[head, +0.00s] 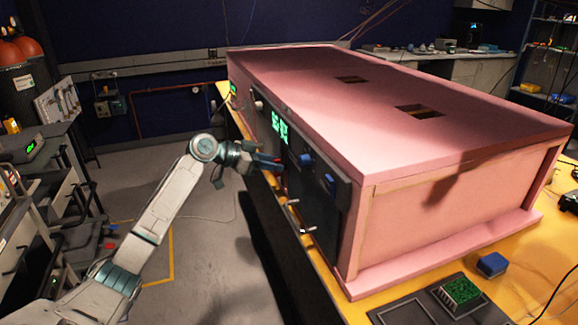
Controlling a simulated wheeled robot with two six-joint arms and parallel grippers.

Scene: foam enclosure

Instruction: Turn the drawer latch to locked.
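The pink foam enclosure (450,105) stands on a yellow table, with a dark front panel (328,215) facing left. The panel carries two blue knobs, an upper one (306,160) and one nearer the right edge (330,184). Small metal handle-like parts (308,230) stick out low on the panel. I cannot tell which part is the drawer latch or how it is turned. My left gripper (268,162) is at the panel, left of the upper blue knob. Its fingers are small and dark here, so its opening and any contact are unclear. My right gripper is out of view.
Green lit displays (280,126) sit on the panel behind my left gripper. A blue block (491,264) and a green piece (460,291) are at the table's front right. Shelving with instruments (35,150) stands at left. The floor between is largely clear.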

